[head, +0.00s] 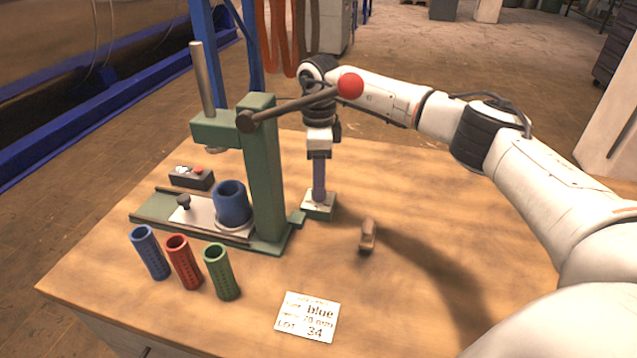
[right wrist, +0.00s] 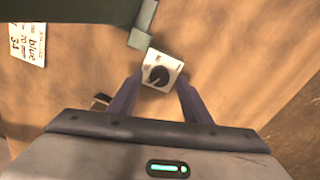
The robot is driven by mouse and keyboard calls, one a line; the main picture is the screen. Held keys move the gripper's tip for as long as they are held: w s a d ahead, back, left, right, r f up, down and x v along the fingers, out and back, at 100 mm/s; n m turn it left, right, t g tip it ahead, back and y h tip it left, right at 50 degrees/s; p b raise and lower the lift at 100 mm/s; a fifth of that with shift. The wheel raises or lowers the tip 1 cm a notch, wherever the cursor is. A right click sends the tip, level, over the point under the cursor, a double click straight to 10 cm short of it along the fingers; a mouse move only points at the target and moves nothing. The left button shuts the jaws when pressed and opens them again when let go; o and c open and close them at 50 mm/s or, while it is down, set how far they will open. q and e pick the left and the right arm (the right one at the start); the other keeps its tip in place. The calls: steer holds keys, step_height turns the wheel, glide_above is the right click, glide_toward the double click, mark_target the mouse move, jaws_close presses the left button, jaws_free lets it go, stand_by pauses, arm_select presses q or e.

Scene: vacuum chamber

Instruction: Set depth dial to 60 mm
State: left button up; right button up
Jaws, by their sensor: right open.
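The depth dial is a dark round knob (right wrist: 158,75) on a pale square plate, seen in the right wrist view. My right gripper (head: 319,192) points straight down over the dial. In the right wrist view, its purple fingers (right wrist: 160,80) are apart, one on each side of the knob. I cannot tell whether they touch it. The dial's setting is too small to read. My left gripper is not in view.
The green press (head: 262,170) has a lever with a red ball (head: 350,86) close to my right arm. A blue cup (head: 231,203) sits on its base. Blue, red and green perforated tubes stand in front. A card (head: 307,316) reads blue, 70 mm. A brown stamp-like object (head: 368,236) stands right.

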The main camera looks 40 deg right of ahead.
step_height(320, 180, up, 9)
steer(key=shift+b, duration=0.45)
stand_by(0.3)
